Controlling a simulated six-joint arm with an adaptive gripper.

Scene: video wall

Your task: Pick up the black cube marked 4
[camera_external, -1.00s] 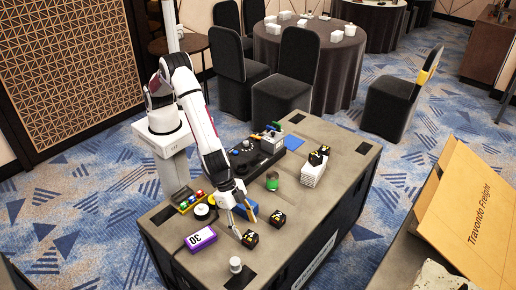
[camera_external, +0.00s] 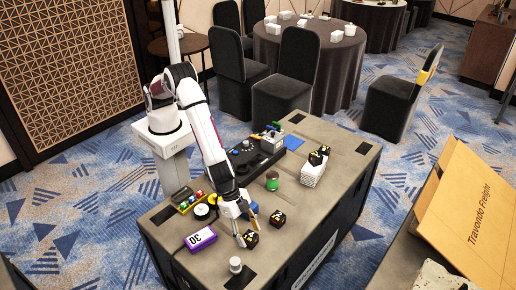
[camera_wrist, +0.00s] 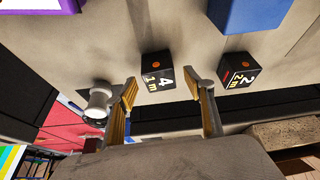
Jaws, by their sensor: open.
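The black cube marked 4 (camera_wrist: 158,72) stands upright on the case top in the wrist view, with a white 4, yellow lettering and an orange dot. My gripper (camera_wrist: 165,104) is open and empty, and the cube appears between its two fingers, just beyond the tips. In the external view this appears to be the black cube (camera_external: 250,239) nearer the white cylinder, close to my gripper (camera_external: 247,226). Its digit is too small to read there. A black cube marked 2 (camera_wrist: 238,74) stands to the right in the wrist view, outside the right finger.
A blue block (camera_wrist: 250,12) lies behind the cubes. A white cylinder (camera_external: 235,265) and a purple box marked 30 (camera_external: 201,238) stand nearby. A green-topped can (camera_external: 272,181) and a white stack with another black cube (camera_external: 318,157) are farther back.

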